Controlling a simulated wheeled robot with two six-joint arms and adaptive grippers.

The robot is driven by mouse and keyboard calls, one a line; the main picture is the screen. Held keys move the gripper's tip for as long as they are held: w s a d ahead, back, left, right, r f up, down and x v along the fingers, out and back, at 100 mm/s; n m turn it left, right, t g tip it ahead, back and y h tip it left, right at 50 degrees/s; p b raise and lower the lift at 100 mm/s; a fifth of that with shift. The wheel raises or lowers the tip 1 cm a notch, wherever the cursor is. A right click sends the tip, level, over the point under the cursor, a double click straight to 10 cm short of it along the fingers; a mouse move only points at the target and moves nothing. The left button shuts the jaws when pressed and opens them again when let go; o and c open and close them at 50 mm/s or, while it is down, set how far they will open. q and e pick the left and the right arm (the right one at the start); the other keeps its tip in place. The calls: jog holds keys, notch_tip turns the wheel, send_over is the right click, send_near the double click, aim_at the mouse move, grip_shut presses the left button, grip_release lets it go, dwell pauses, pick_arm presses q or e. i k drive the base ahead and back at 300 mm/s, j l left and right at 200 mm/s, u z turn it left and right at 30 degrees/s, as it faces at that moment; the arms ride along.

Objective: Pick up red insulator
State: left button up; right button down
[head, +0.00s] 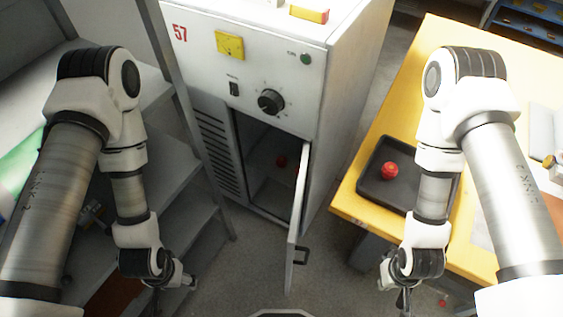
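A small round red insulator (389,171) sits in a black tray (375,194) on the yellow table at the right. A second small red object (282,160), similar in colour, is inside the open compartment of the white cabinet. My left gripper (189,282) hangs low at the left, in front of the grey shelves, away from both red objects. My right gripper (404,300) points down in front of the table's near edge, below the tray and apart from it. The finger openings are too small to make out. I see nothing held in either one.
The white cabinet (330,110) stands in the middle, its door (297,225) swung open towards me. The yellow table (420,75) is at the right, grey shelves (185,180) at the left. Open floor (255,265) lies between. A small red spot (442,302) shows at the lower right.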

aim_at(282, 161)
jog(key=k+j+z, duration=0.1)
jog(key=j+z, duration=0.35)
jog(key=k+j+z, duration=0.15)
jog(key=j+z, duration=0.3)
jog(key=l, duration=0.05)
